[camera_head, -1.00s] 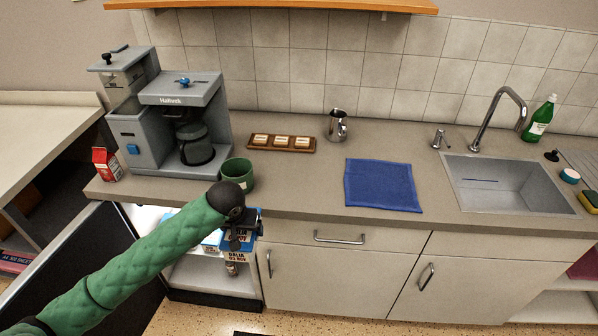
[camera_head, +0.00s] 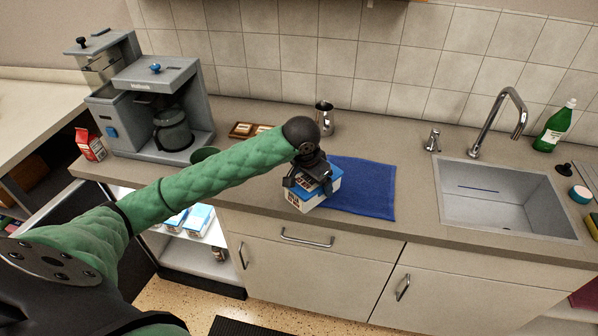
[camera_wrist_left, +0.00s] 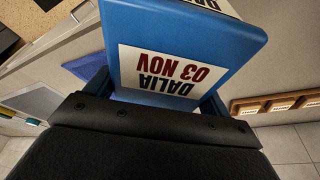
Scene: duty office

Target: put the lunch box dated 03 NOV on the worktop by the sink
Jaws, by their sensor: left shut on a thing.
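My left gripper (camera_head: 313,172) is shut on a lunch box (camera_head: 308,196) with a blue lid and white sides. In the left wrist view the lunch box (camera_wrist_left: 190,48) carries a label reading "DALIA 03 NOV". It is held at the worktop's front edge, overlapping the left end of the blue cloth; I cannot tell whether it touches either. The worktop (camera_head: 415,190) runs to the steel sink (camera_head: 500,205) at the right, with bare space between cloth and sink. My right gripper is not in view.
The blue cloth (camera_head: 365,190) lies left of the sink. A metal jug (camera_head: 324,117) and wooden tray (camera_head: 240,130) stand behind my arm. The coffee machine (camera_head: 150,100) is at left. Below, the open fridge (camera_head: 195,255) holds more blue-lidded boxes (camera_head: 198,218).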

